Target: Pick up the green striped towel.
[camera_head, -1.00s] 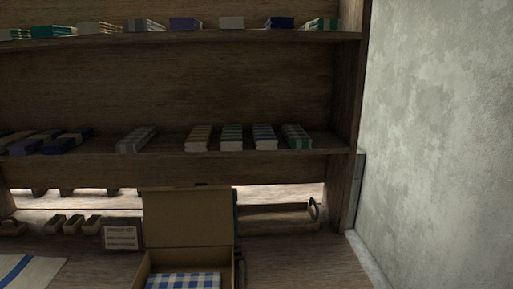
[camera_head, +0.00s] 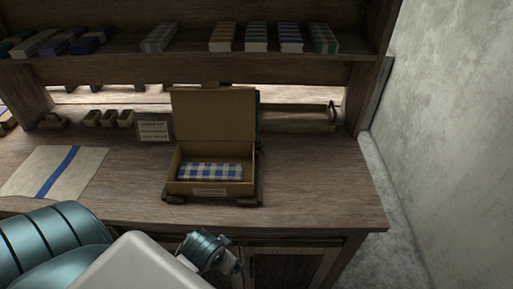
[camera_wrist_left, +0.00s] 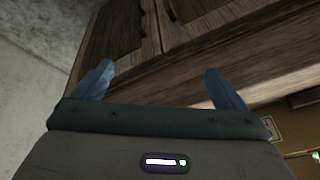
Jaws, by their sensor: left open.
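A folded green towel with pale stripes (camera_head: 323,38) lies at the right end of the shelf row in the head view. In the head view my left arm is low in front of the table, well below the shelf. My right gripper is not in view.
An open cardboard box (camera_head: 212,188) with a blue checked cloth (camera_head: 210,171) stands on the wooden table (camera_head: 315,205). A striped cloth (camera_head: 55,172) lies flat at left. A small sign (camera_head: 154,131) stands behind. A grey wall (camera_head: 455,120) bounds the right side.

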